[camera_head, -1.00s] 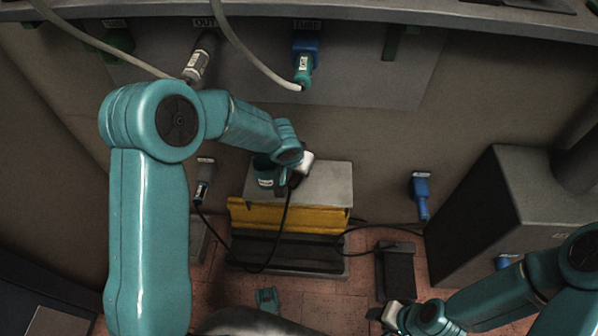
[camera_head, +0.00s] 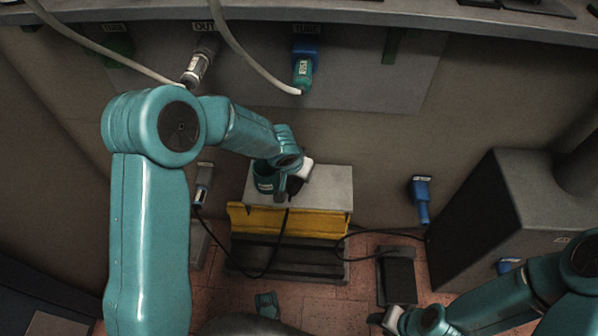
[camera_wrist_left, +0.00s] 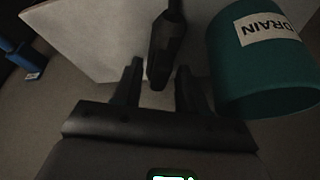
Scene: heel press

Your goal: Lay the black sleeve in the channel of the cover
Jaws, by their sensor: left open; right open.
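The black sleeve (camera_wrist_left: 166,45) shows in the left wrist view as a dark tapered piece. Its near end lies between the fingertips of my left gripper (camera_wrist_left: 158,85), which is open and not clamped on it. In the head view my left gripper (camera_head: 284,190) is over the pale grey top (camera_head: 328,184) of the yellow block, and its wrist partly hides the spot. I take this grey top as the cover, but I cannot make out its channel. My right gripper (camera_head: 385,319) is open near the bottom edge, well away from the sleeve.
A teal cup-like part labelled DRAIN (camera_wrist_left: 262,60) stands right beside my left gripper. A black cable (camera_head: 270,262) loops down in front of the yellow block (camera_head: 290,221). A grey machine (camera_head: 500,210) stands at right. Blue connectors (camera_head: 421,200) hang on the wall.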

